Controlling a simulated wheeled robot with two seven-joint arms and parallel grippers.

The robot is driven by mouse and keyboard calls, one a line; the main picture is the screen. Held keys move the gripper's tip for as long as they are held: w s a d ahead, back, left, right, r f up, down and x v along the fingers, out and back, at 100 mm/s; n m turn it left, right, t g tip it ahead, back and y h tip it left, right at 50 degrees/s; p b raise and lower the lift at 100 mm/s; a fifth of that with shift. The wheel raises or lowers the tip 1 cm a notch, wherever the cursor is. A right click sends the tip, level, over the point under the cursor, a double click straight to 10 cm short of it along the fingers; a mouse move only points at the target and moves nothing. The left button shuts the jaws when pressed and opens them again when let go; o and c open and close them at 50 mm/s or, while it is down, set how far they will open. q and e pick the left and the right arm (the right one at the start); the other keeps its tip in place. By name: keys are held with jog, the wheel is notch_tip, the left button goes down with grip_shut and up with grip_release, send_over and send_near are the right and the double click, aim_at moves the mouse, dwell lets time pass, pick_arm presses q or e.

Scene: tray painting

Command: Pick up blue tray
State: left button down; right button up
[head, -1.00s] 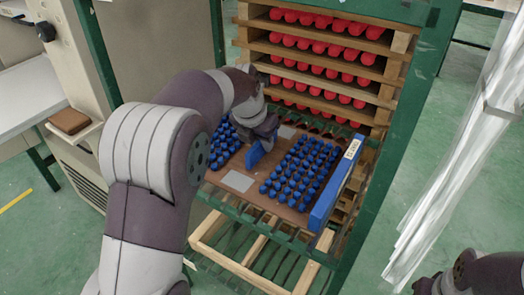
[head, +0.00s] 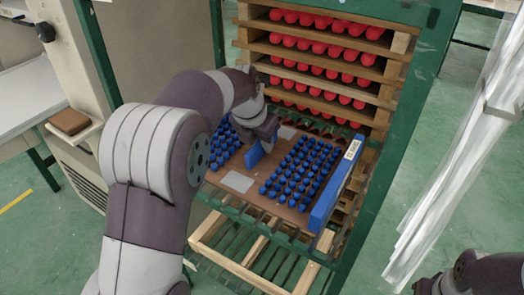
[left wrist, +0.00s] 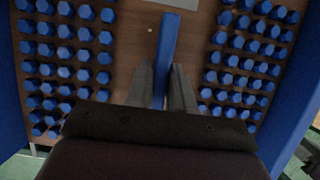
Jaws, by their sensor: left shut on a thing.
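The blue tray (head: 328,204) is a brown board with several rows of blue pegs, a tall blue side rail at the right and a blue upright handle (head: 255,153) in its middle. It sits in the green rack below the red-filled trays. My left gripper (head: 265,135) reaches down to the handle from above. In the left wrist view the fingers (left wrist: 163,85) are shut on the blue handle (left wrist: 170,42), between two blocks of pegs. The near end of the handle is hidden between the fingers. My right gripper is out of view; only part of my right arm shows at the bottom right.
Trays of red pieces (head: 330,48) are stacked on wooden supports behind and above. Green rack posts (head: 385,130) stand close on the right and left. A pale wooden frame (head: 235,265) lies below the blue tray. Clear plastic sheeting (head: 455,150) hangs to the right.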

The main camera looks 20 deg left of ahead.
pick_arm(q)
jog(key=shift+w+r, duration=0.1)
dwell(0.5)
notch_tip(320, 180, up, 9)
jog(key=p, duration=0.5)
jog(key=shift+r, duration=0.55)
jog(key=shift+f, duration=0.1)
